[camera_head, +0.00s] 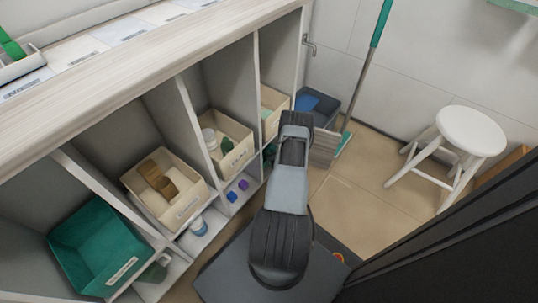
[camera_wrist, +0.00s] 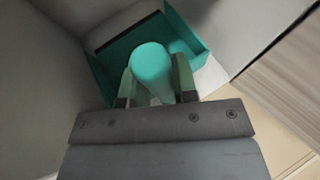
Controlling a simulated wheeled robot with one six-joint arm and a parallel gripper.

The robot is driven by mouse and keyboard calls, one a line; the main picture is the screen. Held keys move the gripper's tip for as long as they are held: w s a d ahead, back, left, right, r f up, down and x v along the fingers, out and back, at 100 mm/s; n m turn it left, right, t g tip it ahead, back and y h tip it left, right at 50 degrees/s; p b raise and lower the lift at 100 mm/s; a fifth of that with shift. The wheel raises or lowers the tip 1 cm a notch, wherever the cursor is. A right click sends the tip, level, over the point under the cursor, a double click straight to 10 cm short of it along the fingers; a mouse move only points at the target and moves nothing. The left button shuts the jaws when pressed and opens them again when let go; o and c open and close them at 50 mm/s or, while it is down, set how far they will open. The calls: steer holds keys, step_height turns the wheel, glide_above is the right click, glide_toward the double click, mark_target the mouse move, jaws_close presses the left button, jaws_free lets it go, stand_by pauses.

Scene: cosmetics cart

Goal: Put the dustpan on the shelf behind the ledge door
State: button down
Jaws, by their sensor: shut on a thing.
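In the wrist view, my gripper (camera_wrist: 154,80) is shut on the round teal handle (camera_wrist: 152,62) of the dustpan. The teal pan (camera_wrist: 115,62) with a dark front lip lies beyond the handle, close to plain grey walls. I cannot tell whether the pan touches a surface. In the head view, my arm reaches toward the far end of the shelf unit (camera_head: 130,78), and the arm mostly hides the gripper and dustpan. I cannot make out the ledge door for certain in either view.
Lower compartments hold a teal bin (camera_head: 72,262) and labelled cream bins (camera_head: 180,213). Small bottles (camera_head: 198,226) and blue and purple blocks (camera_head: 238,190) stand below. A blue-grey crate (camera_head: 325,112), a broom (camera_head: 368,60) and a white stool (camera_head: 470,130) stand beyond.

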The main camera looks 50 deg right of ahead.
steer(key=shift+w+a+f+b, duration=0.1)
steer(key=shift+w+f+b, duration=0.25)
steer(key=shift+w, duration=0.15)
steer(key=shift+w+f+b, duration=0.3)
steer(key=shift+w+b, duration=0.05)
steer(key=shift+w, duration=0.15)
steer(key=shift+f, duration=0.1)
steer(key=shift+f, duration=0.15)
steer(key=c, duration=0.9)
jaws_free()
steer(key=shift+r, duration=0.3)
steer(key=p+v, duration=0.5)
steer(key=v, duration=0.7)
steer(key=shift+f, duration=0.2)
steer(key=shift+s, duration=0.1)
